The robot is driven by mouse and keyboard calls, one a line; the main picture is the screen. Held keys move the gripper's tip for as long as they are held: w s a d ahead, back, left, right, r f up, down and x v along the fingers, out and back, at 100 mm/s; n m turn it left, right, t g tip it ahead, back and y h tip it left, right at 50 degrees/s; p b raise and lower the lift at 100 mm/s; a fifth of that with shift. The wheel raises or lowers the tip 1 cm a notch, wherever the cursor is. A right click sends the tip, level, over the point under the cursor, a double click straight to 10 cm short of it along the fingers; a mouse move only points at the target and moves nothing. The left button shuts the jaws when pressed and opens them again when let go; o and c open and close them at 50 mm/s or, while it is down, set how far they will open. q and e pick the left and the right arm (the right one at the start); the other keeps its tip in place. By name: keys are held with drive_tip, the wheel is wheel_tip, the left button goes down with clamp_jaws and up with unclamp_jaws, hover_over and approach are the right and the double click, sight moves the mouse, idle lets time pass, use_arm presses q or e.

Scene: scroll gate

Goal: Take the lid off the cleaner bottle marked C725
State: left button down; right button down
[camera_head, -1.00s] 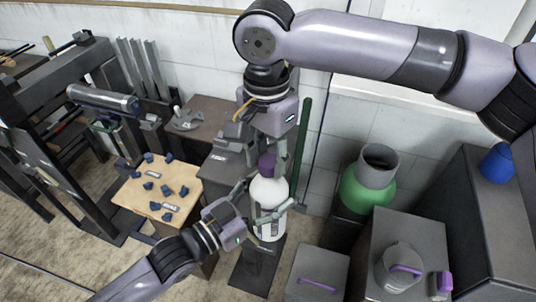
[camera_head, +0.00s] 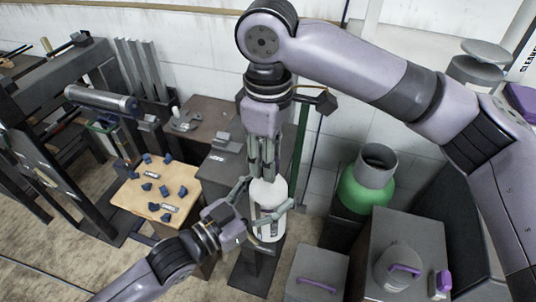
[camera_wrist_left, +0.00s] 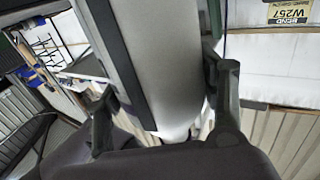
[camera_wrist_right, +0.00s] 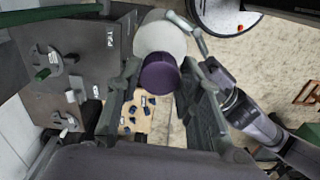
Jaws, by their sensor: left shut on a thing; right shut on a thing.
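The white cleaner bottle (camera_head: 268,193) stands upright on a dark stand in the head view, and I cannot read its marking. My left gripper (camera_head: 267,212) is shut on its body from the left. The bottle (camera_wrist_left: 165,50) fills the middle of the left wrist view between the fingers. My right gripper (camera_head: 263,168) points down over the bottle's top, shut on the purple lid (camera_wrist_right: 160,73). The head view hides the lid behind those fingers. In the right wrist view the lid lies in front of the white bottle shoulder (camera_wrist_right: 158,37); I cannot tell whether they touch.
A board (camera_head: 140,200) with several blue pieces lies left of the bottle. A green container (camera_head: 365,192) with a grey top stands to the right. A grey canister (camera_head: 397,268) with a purple handle stands at front right. Dark cabinets and a white wall lie behind.

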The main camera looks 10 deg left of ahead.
drive_tip(key=n, duration=0.4)
drive_tip(key=shift+a, duration=0.15)
drive_tip(key=n, duration=1.2)
drive_tip(key=shift+w, duration=0.2)
drive_tip(key=n, duration=0.5)
drive_tip(key=shift+r, duration=0.1)
drive_tip(key=shift+w+r, duration=0.1)
drive_tip(key=shift+r, duration=0.05)
drive_tip(key=shift+r, duration=0.95)
